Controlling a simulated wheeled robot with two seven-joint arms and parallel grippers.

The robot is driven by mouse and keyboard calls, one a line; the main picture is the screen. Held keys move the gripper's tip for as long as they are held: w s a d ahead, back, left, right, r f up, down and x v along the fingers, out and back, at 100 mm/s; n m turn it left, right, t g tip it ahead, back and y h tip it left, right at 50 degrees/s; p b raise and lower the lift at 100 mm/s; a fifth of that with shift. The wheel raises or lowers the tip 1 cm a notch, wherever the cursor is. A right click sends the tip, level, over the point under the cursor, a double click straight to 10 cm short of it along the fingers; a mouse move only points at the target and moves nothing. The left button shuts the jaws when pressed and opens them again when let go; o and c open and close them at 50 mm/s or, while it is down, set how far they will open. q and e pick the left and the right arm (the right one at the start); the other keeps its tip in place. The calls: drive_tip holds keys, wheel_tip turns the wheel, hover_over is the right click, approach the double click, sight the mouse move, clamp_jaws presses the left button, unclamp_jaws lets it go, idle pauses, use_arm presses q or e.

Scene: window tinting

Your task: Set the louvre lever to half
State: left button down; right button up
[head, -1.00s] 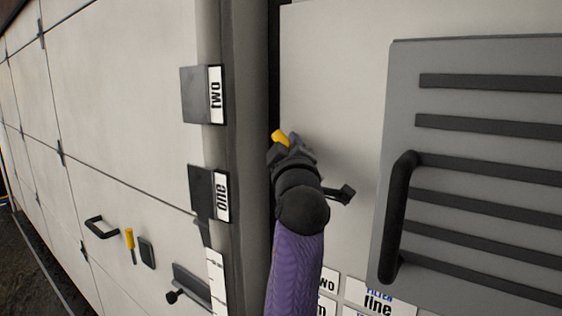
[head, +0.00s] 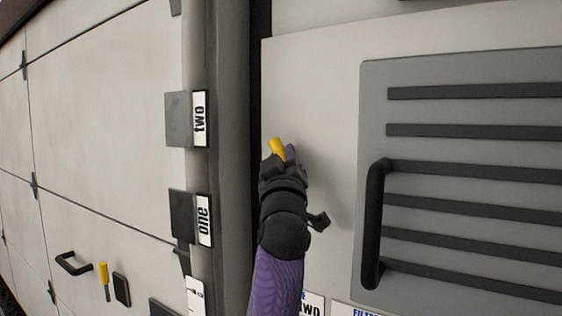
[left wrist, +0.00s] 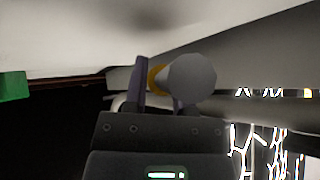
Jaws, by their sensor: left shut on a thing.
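The louvre lever has a yellow grip (head: 277,148) that shows above my left gripper (head: 281,160), in front of the pale panel left of the louvre. The gripper is shut on the lever; a purple finger lies beside the yellow. The grip points up and slightly left. My gripper and wrist hide the lever's lower part and any position marks. In the left wrist view, a rounded grey end with a yellow band, likely the lever (left wrist: 190,77), sits beside the purple finger (left wrist: 139,82). My right gripper is not in view.
The grey louvre (head: 460,180) with dark slats and a black bar handle (head: 373,225) stands to the right. Another yellow handle (head: 103,274) is at lower left.

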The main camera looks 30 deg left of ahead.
use_arm(q)
drive_tip(key=shift+c, duration=2.2)
unclamp_jaws()
drive_tip(key=b+v, duration=0.5)
drive_tip(key=v, duration=0.5)
